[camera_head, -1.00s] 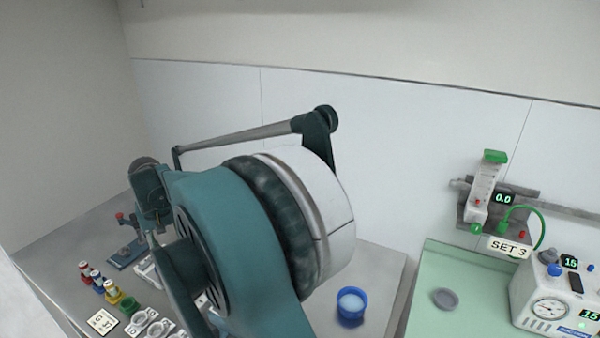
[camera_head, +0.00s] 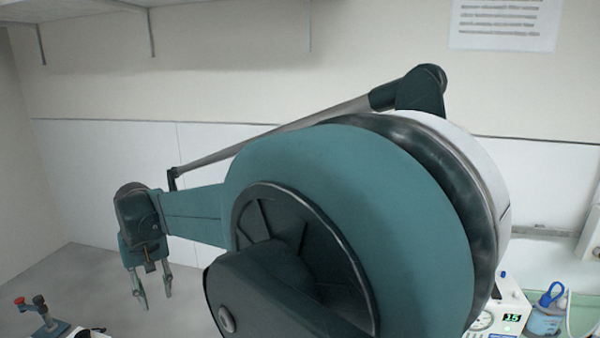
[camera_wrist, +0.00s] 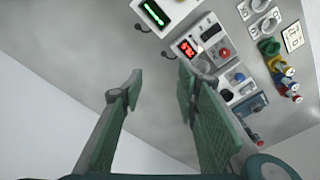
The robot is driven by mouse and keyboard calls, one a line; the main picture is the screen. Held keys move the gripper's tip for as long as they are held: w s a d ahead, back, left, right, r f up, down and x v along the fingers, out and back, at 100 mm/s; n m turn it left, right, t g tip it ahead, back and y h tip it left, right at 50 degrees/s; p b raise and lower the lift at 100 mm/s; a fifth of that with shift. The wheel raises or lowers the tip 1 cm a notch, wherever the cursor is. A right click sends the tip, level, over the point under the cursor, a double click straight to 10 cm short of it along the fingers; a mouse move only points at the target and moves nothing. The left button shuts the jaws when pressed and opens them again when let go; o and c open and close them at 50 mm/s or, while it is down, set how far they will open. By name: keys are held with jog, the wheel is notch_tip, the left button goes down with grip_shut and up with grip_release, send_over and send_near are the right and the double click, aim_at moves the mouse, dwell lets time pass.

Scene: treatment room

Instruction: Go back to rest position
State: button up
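My gripper (camera_head: 154,290) hangs at the left in the head view, fingers pointing down, clear of the grey worktop (camera_head: 85,268). In the wrist view my gripper (camera_wrist: 160,85) shows two green-padded fingers spread apart, with nothing between them but bare surface and wall beyond. My arm's large teal joint fills the middle of the head view and hides much of the worktop.
A small stand with red and dark knobs (camera_head: 42,312) is at the lower left. Devices with a red display (camera_wrist: 187,46) and a green display (camera_wrist: 154,13), and several coloured bottles (camera_wrist: 279,66), show in the wrist view. A gauge device (camera_head: 508,312) is at the lower right.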

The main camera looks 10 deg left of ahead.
jog(key=w+d+r+m+t, duration=0.15)
jog(key=d+r, duration=0.25)
jog(key=d, duration=1)
jog(key=w+d+r+m, duration=0.1)
jog(key=w+d+r, duration=0.2)
jog(key=d, duration=1.1)
jog(key=w+d+r+m+t, duration=0.15)
jog(key=d+r, duration=0.25)
jog(key=d, duration=1)
jog(key=s+d+f+m+t, duration=0.1)
jog(key=s+d+f, duration=0.1)
jog(key=s+d, duration=0.4)
jog(key=s+d+f+m+t, duration=0.1)
jog(key=s+d, duration=0.4)
jog(key=d, duration=1.1)
jog(key=s+d+f+m+t+h, duration=0.1)
jog(key=s+d+f+m, duration=0.2)
jog(key=d, duration=0.9)
jog(key=s+f, duration=0.2)
jog(key=s, duration=0.1)
jog(key=shift+s+t, duration=0.3)
jog(key=shift+s, duration=0.05)
jog(key=shift+d+r, duration=0.1)
jog(key=shift+r, duration=0.05)
jog(key=shift+c, duration=0.8)
